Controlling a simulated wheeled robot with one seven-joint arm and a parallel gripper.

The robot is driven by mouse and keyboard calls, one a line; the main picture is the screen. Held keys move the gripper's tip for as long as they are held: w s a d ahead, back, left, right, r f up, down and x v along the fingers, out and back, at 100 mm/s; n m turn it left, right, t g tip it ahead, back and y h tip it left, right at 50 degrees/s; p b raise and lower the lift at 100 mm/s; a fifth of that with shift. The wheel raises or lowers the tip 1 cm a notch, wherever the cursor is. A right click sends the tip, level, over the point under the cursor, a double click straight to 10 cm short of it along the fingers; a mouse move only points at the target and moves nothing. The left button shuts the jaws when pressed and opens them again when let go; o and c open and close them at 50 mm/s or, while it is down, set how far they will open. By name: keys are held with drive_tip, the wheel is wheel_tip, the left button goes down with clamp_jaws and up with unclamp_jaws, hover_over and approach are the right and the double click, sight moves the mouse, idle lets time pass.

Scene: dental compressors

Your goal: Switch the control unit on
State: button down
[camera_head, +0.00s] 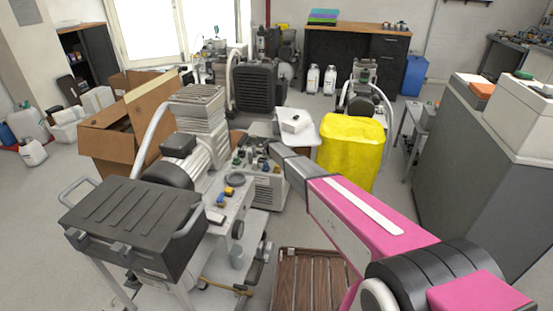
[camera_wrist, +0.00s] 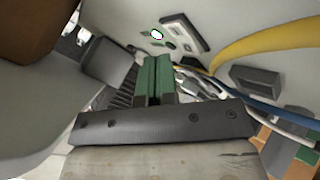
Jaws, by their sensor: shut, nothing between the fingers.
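My gripper (camera_wrist: 154,72) shows in the wrist view as two green fingers pressed together, with nothing between them. They point at a pale grey housing (camera_wrist: 225,22), probably the control unit, which bears a white round button (camera_wrist: 157,33), small green parts and a grey switch plate (camera_wrist: 185,30). I cannot tell whether the fingertips touch it. In the head view my arm reaches to a light grey vented unit (camera_head: 268,190) in the middle; the gripper's fingers are too small or hidden to make out there. The switch's state cannot be read.
A yellow hose (camera_wrist: 262,42) and blue cables run close by on the right in the wrist view.

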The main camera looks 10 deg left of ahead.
drive_tip(key=shift+a+r, duration=0.15)
drive_tip(key=shift+r, duration=1.1)
drive_tip(key=shift+a+r, duration=0.15)
drive_tip(key=shift+r, duration=1.05)
drive_tip(key=shift+s, duration=0.1)
